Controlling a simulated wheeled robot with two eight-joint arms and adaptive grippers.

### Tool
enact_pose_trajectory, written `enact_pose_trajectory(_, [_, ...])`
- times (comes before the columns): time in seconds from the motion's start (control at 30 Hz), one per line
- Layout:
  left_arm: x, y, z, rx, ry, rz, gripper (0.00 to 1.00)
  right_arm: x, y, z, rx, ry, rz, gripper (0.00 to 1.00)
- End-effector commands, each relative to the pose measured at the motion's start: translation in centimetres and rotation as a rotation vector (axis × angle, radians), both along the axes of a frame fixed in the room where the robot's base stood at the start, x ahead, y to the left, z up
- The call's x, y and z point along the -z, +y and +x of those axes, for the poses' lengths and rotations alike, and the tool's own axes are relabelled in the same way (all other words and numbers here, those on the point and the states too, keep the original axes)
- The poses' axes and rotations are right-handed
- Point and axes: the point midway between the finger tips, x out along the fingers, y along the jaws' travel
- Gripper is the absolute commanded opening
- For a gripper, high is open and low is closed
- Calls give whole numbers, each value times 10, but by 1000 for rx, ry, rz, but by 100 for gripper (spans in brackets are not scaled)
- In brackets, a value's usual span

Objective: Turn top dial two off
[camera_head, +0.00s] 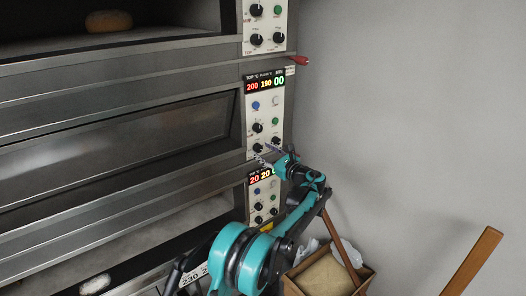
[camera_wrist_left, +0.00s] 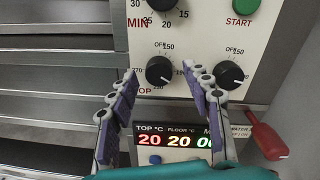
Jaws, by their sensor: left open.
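The middle oven deck's control panel (camera_head: 251,109) has a lit display (camera_head: 265,85) reading 200, 190 and 00. In the left wrist view, its black dial marked TOP (camera_wrist_left: 158,73) sits left of a second black dial (camera_wrist_left: 230,75); both have OFF printed above them. My left gripper (camera_head: 266,153) is open at the lower part of this panel. In the left wrist view, its two purple-padded fingers (camera_wrist_left: 163,80) stand either side of the TOP dial. I cannot tell whether they touch it. My right gripper is out of view.
The bottom deck's display (camera_wrist_left: 176,140) reads 20 and 20, partly covered by my gripper. A red handle (camera_wrist_left: 265,136) sticks out at the right edge. A wooden crate (camera_head: 367,280) stands below, and a wooden pole (camera_head: 472,262) leans at right.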

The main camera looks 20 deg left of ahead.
Motion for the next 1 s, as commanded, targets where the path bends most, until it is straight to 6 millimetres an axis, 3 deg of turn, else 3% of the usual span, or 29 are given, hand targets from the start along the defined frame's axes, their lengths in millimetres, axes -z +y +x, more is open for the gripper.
enact_pose_trajectory(0.37, [0,7,5,0,0,-1,49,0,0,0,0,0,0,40])
enact_pose_trajectory(0.5, [0,7,5,0,0,-1,12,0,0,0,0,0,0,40])
enact_pose_trajectory(0.57, [0,7,5,0,0,-1,0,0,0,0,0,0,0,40])
enact_pose_trajectory(1.0, [0,7,5,1,-54,-42,0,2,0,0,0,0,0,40])
